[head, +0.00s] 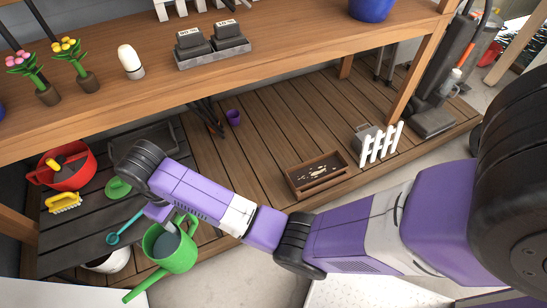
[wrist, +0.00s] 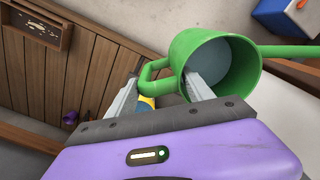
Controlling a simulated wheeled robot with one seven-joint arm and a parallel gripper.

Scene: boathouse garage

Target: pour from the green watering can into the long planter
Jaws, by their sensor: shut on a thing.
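The green watering can (head: 172,252) hangs from my gripper (head: 168,216) at the lower left of the head view, in front of the slatted low platform. Its open top faces up and its spout points to the lower left. In the wrist view the can (wrist: 215,65) shows its grey inside, and my gripper (wrist: 162,90) is shut on its loop handle, with a finger on each side. A shallow brown wooden box (head: 292,184), dark inside with pale flecks, stands on the platform; it may be the long planter. It also shows in the wrist view (wrist: 70,38).
A red tub (head: 85,177), yellow brush (head: 64,203), teal scoop (head: 113,239) and white bowl (head: 107,262) lie left of the can. A workbench (head: 280,65) overhangs the platform (head: 255,140). A small white fence (head: 382,143) stands right of the box.

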